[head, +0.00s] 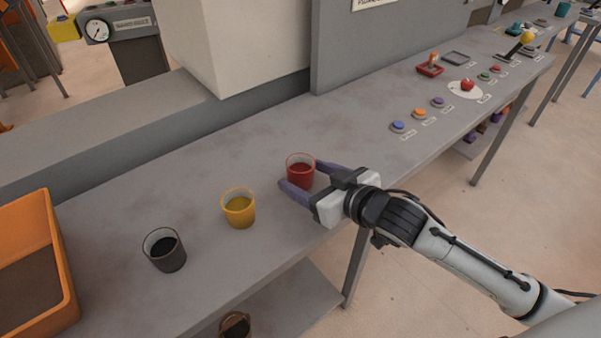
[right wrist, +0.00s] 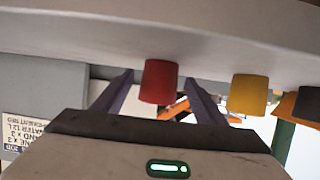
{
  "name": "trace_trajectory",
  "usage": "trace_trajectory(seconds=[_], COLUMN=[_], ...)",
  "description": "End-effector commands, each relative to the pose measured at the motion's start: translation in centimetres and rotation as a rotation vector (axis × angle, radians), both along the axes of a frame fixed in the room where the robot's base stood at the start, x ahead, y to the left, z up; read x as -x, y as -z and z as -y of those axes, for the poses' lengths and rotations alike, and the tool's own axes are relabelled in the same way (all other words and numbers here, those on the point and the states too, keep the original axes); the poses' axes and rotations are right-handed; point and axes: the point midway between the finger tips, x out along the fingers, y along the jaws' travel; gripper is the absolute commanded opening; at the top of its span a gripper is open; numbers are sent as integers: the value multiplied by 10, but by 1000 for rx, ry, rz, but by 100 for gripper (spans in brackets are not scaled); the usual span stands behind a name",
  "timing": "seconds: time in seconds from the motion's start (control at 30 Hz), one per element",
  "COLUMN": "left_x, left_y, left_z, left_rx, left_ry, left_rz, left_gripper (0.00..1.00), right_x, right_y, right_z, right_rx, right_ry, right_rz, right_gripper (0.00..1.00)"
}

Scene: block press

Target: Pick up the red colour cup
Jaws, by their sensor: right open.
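The red cup (head: 300,173) stands upright on the grey table, a clear-rimmed cup with red contents. My right gripper (head: 304,177) is open at it, with its purple fingers on either side of the cup. In the right wrist view, the red cup (right wrist: 159,82) shows upside down between the two fingers (right wrist: 158,95), with a gap visible on each side. I cannot tell whether a finger touches it. My left gripper is in neither view.
A yellow cup (head: 238,208) and a black cup (head: 165,250) stand to the left along the table (head: 200,165). An orange bin (head: 66,262) is at far left. Coloured buttons (head: 397,127) and a red mushroom button (head: 467,85) lie to the right. The table behind the cups is clear.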

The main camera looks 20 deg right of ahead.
Motion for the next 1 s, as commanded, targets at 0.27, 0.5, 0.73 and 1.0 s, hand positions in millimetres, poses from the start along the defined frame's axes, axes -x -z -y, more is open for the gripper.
trace_trajectory(seconds=[0.27, 0.5, 0.73, 1.0], left_x=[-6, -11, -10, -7], left_y=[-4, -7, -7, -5], left_z=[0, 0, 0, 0], left_rx=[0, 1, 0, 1], left_ry=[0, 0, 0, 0], left_rz=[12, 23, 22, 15], left_gripper=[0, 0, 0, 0], right_x=[-22, -21, -21, -21], right_y=[10, 10, 10, 6], right_z=[-7, -7, -7, -7], right_rx=[1, 0, 0, -1], right_ry=[0, 0, 0, 0], right_rz=[0, 0, 0, 2], right_gripper=[65, 54, 15, 12])
